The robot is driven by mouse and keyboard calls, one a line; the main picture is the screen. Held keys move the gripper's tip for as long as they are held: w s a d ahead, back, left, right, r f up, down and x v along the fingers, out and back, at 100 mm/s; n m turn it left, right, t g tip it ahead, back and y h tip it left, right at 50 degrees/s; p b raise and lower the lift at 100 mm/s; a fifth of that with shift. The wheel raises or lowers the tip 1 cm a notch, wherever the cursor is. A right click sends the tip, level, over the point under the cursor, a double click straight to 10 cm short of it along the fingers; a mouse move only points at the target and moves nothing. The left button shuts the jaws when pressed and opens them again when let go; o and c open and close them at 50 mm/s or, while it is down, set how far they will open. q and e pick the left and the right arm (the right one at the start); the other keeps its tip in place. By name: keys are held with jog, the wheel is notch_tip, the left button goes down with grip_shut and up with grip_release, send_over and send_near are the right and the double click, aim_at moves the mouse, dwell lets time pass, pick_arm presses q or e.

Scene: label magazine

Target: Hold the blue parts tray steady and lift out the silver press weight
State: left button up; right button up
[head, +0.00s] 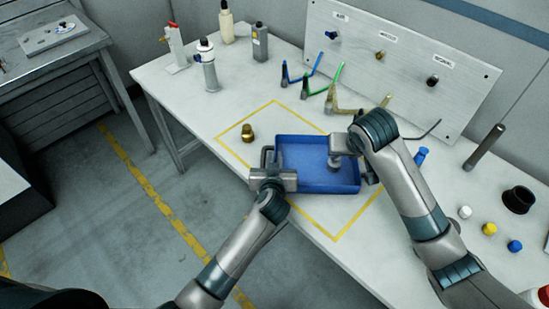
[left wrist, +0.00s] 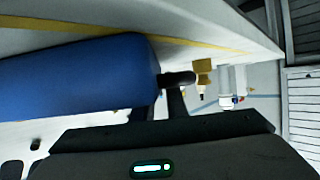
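The blue parts tray (head: 305,183) lies on the table inside a yellow outline. My left gripper (head: 269,160) is at the tray's left wall; its body covers part of that rim. In the left wrist view the tray (left wrist: 75,75) fills the left side, with a dark finger close by its end. I cannot tell whether the fingers clamp the wall. The silver press weight (head: 335,161) appears as a small grey round piece in the tray's far right part. My right gripper (head: 350,162) is over the tray's right side at the weight, mostly hidden behind my right wrist.
A brass piece (head: 248,133) stands left of the tray. Hooked tools (head: 330,98) and a labelled panel (head: 400,65) stand behind. Bottles (head: 207,65) stand far left. A blue-capped piece (head: 421,156), a black cup (head: 518,199) and coloured caps (head: 489,229) lie right.

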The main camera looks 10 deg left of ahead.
dwell(0.5)
dwell(1.3)
jog(key=o, duration=0.6)
jog(key=shift+o, duration=0.2)
jog(key=w+m+g, duration=0.1)
jog(key=m, duration=0.3)
jog(key=w+m+g, duration=0.1)
jog(key=w+m, duration=0.1)
jog(key=m, duration=0.2)
jog(key=w+m+g+h, duration=0.1)
jog(key=m, duration=0.3)
jog(key=shift+w+a+r+m+g, duration=0.15)
jog(key=shift+a+r+m+g, duration=0.15)
jog(key=shift+a, duration=0.1)
jog(key=m, duration=0.1)
jog(key=r+m, duration=0.1)
jog(key=m, duration=0.1)
jog(key=shift+w+g, duration=0.3)
jog(key=shift+g, duration=0.1)
jog(key=m, duration=0.1)
jog(key=r+m, duration=0.1)
jog(key=m, duration=0.1)
jog(key=m+g, duration=0.1)
jog(key=shift+w+r+m, duration=0.2)
jog(key=shift+w+m, duration=0.1)
jog(key=shift+w, duration=0.05)
